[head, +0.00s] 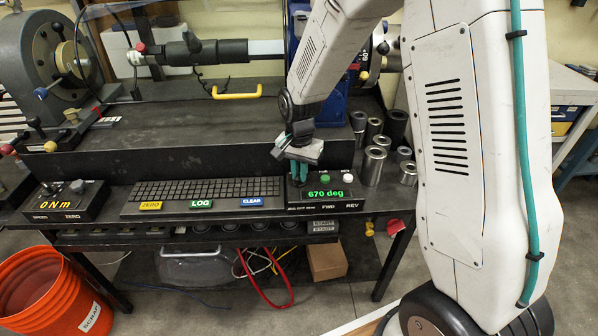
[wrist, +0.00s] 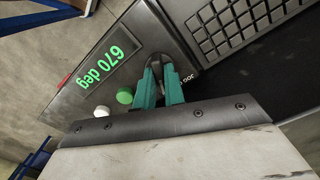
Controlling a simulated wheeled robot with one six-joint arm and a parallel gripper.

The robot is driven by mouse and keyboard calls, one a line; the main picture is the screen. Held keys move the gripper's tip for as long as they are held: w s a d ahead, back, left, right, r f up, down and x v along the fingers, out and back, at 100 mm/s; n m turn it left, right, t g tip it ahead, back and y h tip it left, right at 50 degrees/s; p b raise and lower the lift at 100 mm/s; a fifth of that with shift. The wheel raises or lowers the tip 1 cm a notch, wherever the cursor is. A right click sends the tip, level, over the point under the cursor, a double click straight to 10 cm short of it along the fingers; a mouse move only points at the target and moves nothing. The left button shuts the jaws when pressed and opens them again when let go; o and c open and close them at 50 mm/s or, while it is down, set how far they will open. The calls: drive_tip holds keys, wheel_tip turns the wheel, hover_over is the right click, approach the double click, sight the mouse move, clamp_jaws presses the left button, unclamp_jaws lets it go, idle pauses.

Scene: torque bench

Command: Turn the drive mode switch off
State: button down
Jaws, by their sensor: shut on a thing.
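The black control box (head: 372,204) stands at the right end of the bench top, with a green display (head: 326,193) reading 670 deg. The box also shows in the wrist view (wrist: 72,98). My gripper (head: 299,179) points down at the box's left part, beside the display. In the wrist view its green fingers (wrist: 158,64) are close together, shut on the drive mode switch. The switch is almost wholly hidden between the fingers, so its position cannot be read. A green button (wrist: 124,95) and a white button (wrist: 101,113) sit beside the fingers.
A keyboard (head: 200,190) with ZERO, LOG and CLEAR keys lies left of the box. A 0 Nm display box (head: 65,203) is further left. Several metal sockets (head: 373,165) stand close on the right. An orange scrap bucket (head: 45,295) is on the floor.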

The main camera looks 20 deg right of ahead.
sight(299, 174)
drive_tip(key=n, duration=0.4)
drive_tip(key=shift+n, duration=0.4)
idle(0.4)
drive_tip(key=c, duration=1.5)
unclamp_jaws()
wheel_tip(299, 174, up, 8)
drive_tip(key=shift+f, duration=0.1)
drive_tip(key=shift+n, duration=0.3)
